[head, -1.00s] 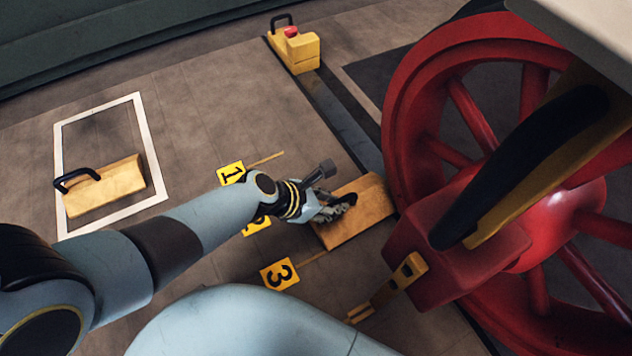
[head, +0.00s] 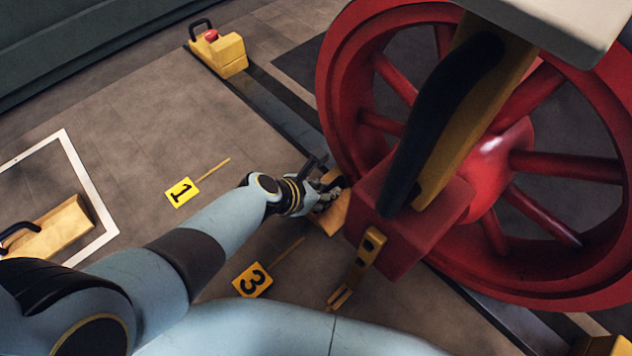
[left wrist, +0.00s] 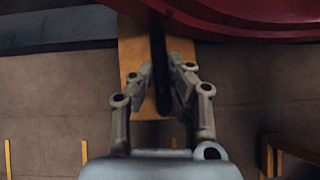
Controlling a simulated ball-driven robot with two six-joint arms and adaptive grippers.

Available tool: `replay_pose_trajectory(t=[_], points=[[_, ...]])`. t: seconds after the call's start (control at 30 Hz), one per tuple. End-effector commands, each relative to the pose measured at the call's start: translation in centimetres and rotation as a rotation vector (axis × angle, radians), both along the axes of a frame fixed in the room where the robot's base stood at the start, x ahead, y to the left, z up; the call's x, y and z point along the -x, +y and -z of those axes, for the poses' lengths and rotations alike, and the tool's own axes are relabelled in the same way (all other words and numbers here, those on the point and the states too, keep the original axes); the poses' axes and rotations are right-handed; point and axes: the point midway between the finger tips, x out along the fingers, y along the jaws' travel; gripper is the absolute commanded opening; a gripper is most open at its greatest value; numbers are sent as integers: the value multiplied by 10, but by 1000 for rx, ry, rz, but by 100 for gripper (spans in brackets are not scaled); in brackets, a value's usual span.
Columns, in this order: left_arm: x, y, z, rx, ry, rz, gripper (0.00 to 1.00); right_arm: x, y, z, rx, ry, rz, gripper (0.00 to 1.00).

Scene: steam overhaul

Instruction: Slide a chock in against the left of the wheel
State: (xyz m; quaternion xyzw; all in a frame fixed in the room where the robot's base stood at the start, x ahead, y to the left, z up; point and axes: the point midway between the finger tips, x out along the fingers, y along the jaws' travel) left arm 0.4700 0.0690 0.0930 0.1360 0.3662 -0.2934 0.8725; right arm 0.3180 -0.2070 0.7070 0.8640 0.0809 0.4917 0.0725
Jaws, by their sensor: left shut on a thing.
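The big red wheel (head: 341,95) fills the right of the head view, and its red edge (left wrist: 260,22) crosses the top of the left wrist view. A yellow wooden chock (head: 335,216) lies on the floor at the wheel's left, partly hidden by a red block. My left gripper (head: 324,196) is shut on the black handle of this chock. In the left wrist view the handle (left wrist: 160,75) runs between the fingers (left wrist: 163,80), and the chock's far end passes under the red edge. I cannot tell whether it touches the wheel. My right gripper is not in view.
A second chock (head: 62,230) lies in a white floor outline (head: 85,180) at left. A yellow block with a red knob (head: 225,56) stands on the dark rail strip (head: 275,115). Floor signs 1 (head: 182,192) and 3 (head: 252,280) flank my arm. A black-and-yellow lever (head: 440,125) overhangs the wheel.

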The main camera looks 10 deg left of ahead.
Motion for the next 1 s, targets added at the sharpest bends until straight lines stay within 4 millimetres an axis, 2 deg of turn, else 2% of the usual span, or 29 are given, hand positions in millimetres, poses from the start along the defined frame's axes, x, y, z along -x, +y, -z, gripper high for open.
replay_pose_trajectory(t=[0.2,0.77,0.8,1.0], points=[[2,-6,-1,0,-2,-1,0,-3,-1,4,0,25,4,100],[2,-5,0,0,-2,-1,0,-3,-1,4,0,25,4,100],[2,-5,1,0,-2,-1,14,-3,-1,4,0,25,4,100],[3,-5,1,0,-1,-1,40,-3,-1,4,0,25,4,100]])
